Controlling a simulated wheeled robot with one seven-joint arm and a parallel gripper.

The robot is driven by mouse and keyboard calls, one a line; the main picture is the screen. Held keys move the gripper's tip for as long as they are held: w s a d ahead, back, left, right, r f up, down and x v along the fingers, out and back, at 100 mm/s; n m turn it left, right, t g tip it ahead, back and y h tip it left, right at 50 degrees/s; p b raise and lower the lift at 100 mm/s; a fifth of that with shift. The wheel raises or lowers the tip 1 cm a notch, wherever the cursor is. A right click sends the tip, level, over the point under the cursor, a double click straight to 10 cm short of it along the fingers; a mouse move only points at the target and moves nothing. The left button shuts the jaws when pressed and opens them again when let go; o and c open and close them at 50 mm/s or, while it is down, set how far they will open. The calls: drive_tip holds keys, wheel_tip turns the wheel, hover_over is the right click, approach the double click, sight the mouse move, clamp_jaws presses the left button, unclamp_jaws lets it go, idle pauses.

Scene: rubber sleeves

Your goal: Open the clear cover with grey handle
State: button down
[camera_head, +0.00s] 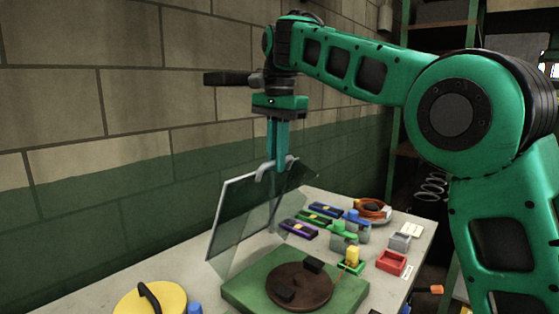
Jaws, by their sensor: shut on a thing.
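The clear cover (238,218) stands steeply tilted at the back left of the green base. It is a see-through panel with a light edge. Its grey handle (262,173) is at the top edge of the cover. My gripper (277,166) points down from above and is shut on the grey handle, with the fingers partly hiding it. The green base (342,297) below bears a brown disc (300,287) with dark blocks on it. Where the cover meets the base is hard to make out.
A yellow round lid (172,298) with a dark handle is at the front left. A block wall stands close behind.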

drive_tip(key=c, duration=1.8)
unclamp_jaws()
drive_tip(key=shift+w+f, duration=0.25)
drive_tip(key=shift+f, duration=0.15)
drive_tip(key=shift+s+r, duration=0.1)
drive_tip(key=shift+r, duration=0.25)
drive_tip(key=shift+d+r, duration=0.15)
drive_tip(key=shift+r, duration=3.4)
